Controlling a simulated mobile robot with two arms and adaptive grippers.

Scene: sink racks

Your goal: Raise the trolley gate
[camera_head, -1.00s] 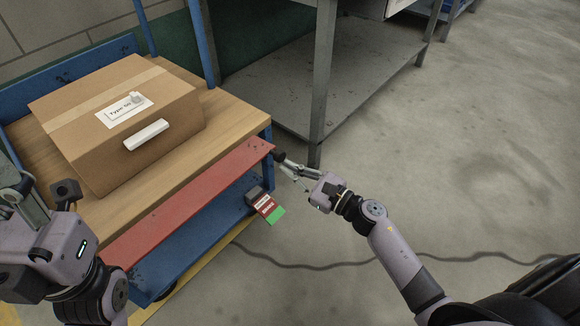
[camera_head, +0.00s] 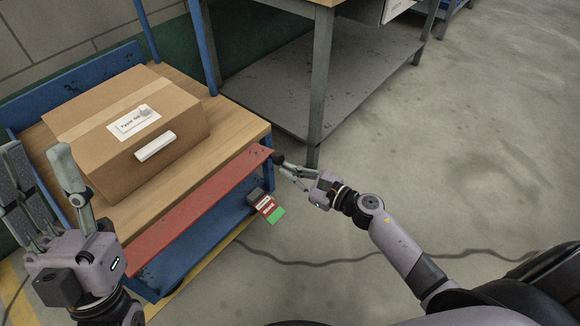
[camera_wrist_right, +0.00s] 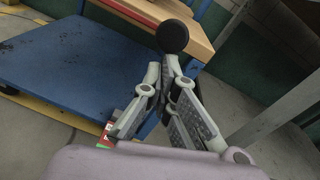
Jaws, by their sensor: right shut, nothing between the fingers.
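The trolley gate is a long red panel (camera_head: 200,199) along the front edge of the trolley's wooden top (camera_head: 222,126). A dark round knob (camera_head: 278,158) sits at its right end. My right gripper (camera_head: 283,164) is shut, with its fingertips at the knob; in the right wrist view the fingers (camera_wrist_right: 170,66) meet just below the black knob (camera_wrist_right: 172,37), with nothing seen between them. Whether they touch it I cannot tell. The red panel (camera_wrist_right: 133,10) also shows behind it there. My left gripper (camera_head: 38,160) is open and empty at the left, fingers pointing up, beside the trolley.
A cardboard box (camera_head: 165,105) with a label stands on the trolley top. A grey metal table (camera_head: 321,85) stands behind. The floor (camera_head: 450,170) at right is clear apart from a cable.

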